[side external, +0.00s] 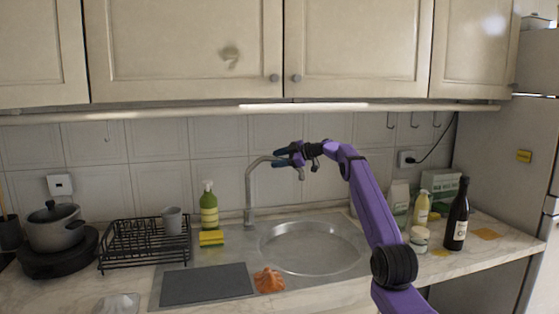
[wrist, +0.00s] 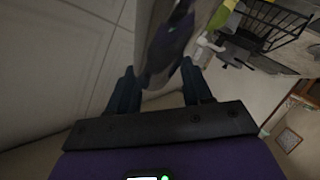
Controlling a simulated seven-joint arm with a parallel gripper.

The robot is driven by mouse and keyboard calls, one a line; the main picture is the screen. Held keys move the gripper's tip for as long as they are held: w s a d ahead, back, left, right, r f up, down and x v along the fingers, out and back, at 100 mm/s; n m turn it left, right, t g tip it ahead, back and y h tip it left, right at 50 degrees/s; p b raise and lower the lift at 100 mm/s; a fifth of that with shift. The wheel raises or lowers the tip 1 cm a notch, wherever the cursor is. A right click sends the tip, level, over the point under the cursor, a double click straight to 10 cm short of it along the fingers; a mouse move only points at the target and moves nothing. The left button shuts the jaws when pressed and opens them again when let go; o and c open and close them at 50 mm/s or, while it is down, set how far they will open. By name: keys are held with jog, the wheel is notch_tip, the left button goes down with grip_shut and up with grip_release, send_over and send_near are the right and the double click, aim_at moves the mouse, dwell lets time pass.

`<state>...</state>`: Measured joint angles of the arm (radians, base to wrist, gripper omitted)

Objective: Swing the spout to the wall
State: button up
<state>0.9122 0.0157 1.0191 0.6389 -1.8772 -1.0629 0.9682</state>
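The tap's grey metal spout (side external: 252,172) rises from behind the sink (side external: 310,248) and bends over to the right. My gripper (side external: 279,157) is at the spout's outer end, with its blue fingers pointing left. In the wrist view the spout (wrist: 150,62) runs down large between the two dark blue fingers of my gripper (wrist: 160,85). The fingers are apart, and a gap shows on the right finger's side. I cannot tell whether the left finger touches the spout. The tiled wall (side external: 220,170) is behind the tap.
A green soap bottle (side external: 209,210) and a yellow sponge (side external: 211,238) stand left of the tap. A black dish rack (side external: 140,243) with a grey cup (side external: 172,220) is further left. A dark bottle (side external: 457,218) and other containers stand at right. Cupboards (side external: 190,50) hang above.

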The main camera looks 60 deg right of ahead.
jog(key=shift+s+d, duration=0.1)
jog(key=shift+s+d+r, duration=0.1)
jog(key=shift+s, duration=0.4)
jog(key=v, duration=1.6)
jog(key=shift+s, duration=0.2)
jog(key=shift+c, duration=0.3)
